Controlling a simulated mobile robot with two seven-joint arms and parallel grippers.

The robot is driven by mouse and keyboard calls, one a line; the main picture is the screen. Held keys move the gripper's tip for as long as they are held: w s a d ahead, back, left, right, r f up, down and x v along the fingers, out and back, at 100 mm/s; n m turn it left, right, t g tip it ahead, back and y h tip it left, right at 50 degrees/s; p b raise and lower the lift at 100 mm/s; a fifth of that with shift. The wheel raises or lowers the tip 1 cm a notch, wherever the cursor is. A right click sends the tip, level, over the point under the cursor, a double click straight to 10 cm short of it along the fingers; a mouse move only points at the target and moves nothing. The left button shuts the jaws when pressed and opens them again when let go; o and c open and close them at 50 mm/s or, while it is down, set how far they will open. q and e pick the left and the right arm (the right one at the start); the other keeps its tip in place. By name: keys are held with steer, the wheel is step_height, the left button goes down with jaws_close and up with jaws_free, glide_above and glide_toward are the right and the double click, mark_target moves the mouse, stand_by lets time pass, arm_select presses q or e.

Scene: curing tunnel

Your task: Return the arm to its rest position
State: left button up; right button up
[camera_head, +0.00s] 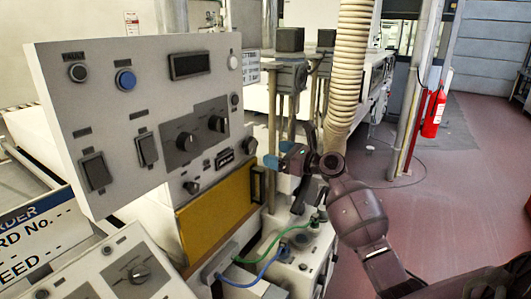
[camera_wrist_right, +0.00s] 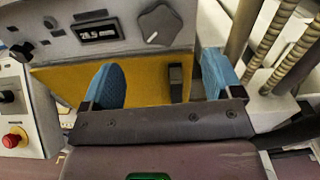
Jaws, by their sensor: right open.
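My right gripper (camera_head: 284,160) is in the head view, its arm coming in from the lower right. Its blue fingers point left toward the control cabinet, near the upper right corner of the yellow door (camera_head: 218,204). In the right wrist view my gripper (camera_wrist_right: 163,80) is open, with its two blue fingers well apart. The door's black handle (camera_wrist_right: 176,83) shows between the fingers, and nothing is held. In the head view the same handle (camera_head: 258,183) stands upright at the door's right edge. My left gripper is in neither view.
A large tilted control panel (camera_head: 140,105) with knobs and switches stands at left. A ribbed hose (camera_head: 348,70) hangs behind my right arm. Green and blue cables (camera_head: 262,262) run below the yellow door. Open red floor (camera_head: 450,225) lies at right, with a fire extinguisher (camera_head: 432,115).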

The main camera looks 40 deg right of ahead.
steer(key=shift+v, duration=0.8)
